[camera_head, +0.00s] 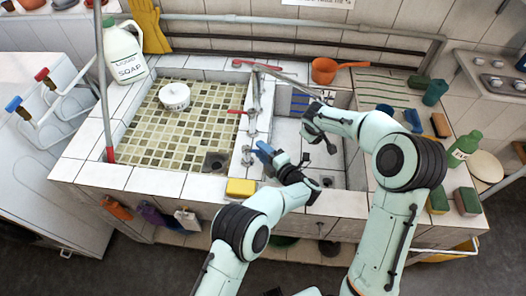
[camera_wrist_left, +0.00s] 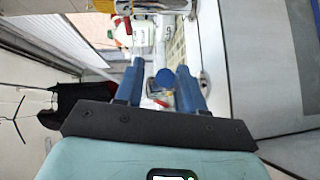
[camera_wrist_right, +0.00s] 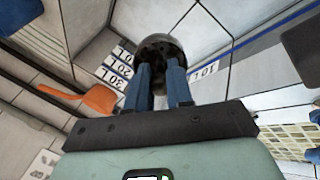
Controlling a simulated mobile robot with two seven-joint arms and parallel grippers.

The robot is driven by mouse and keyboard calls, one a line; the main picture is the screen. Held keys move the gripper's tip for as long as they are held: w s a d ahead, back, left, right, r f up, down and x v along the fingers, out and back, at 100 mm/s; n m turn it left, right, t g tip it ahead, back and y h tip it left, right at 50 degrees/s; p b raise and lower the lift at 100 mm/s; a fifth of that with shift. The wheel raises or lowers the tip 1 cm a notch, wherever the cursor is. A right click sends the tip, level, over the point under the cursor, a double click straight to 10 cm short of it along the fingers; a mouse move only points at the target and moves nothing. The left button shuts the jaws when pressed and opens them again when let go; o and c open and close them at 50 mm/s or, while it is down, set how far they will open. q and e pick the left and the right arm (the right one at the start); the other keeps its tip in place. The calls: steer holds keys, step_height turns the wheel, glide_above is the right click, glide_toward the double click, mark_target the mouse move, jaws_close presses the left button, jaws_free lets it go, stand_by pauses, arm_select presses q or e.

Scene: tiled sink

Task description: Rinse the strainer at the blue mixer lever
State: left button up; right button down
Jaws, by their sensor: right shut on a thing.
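The strainer, a dark rounded piece with holes, is in my right gripper (camera_wrist_right: 162,85); it shows in the right wrist view (camera_wrist_right: 160,45). In the head view it is a small dark shape (camera_head: 311,131) over the white right basin (camera_head: 335,165). My left gripper (camera_head: 264,150) is at the divider between the basins, its fingers pointing to the taps. In the left wrist view its two blue fingers are apart, and the round blue end of the mixer lever (camera_wrist_left: 165,77) shows between them. I cannot tell whether they touch it.
A red lever (camera_head: 238,112) and the spout (camera_head: 285,75) are by the divider. A white pot (camera_head: 174,95) stands in the green tiled basin. A yellow sponge (camera_head: 241,187) lies on the front rim. A soap jug (camera_head: 122,52) and an orange pan (camera_head: 326,70) stand behind.

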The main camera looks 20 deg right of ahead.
arm_select(q)
jaws_close()
steer(key=shift+s+a+m+t+h, duration=0.2)
steer(key=shift+m+h, duration=0.4)
steer(key=shift+h, duration=0.25)
steer(key=shift+s+a+m+t+h, duration=0.15)
steer(key=shift+s+m+h, duration=0.1)
steer(key=shift+m+h, duration=0.45)
steer(key=shift+s+a+m+t+h, duration=0.1)
steer(key=shift+s+a+m+h, duration=0.1)
steer(key=shift+m+h, duration=0.55)
steer(key=shift+n, duration=0.35)
jaws_free()
steer(key=shift+s, duration=0.1)
steer(key=s, duration=0.4)
steer(key=s+r, duration=0.1)
steer(key=s, duration=0.6)
steer(key=shift+s+r, duration=0.35)
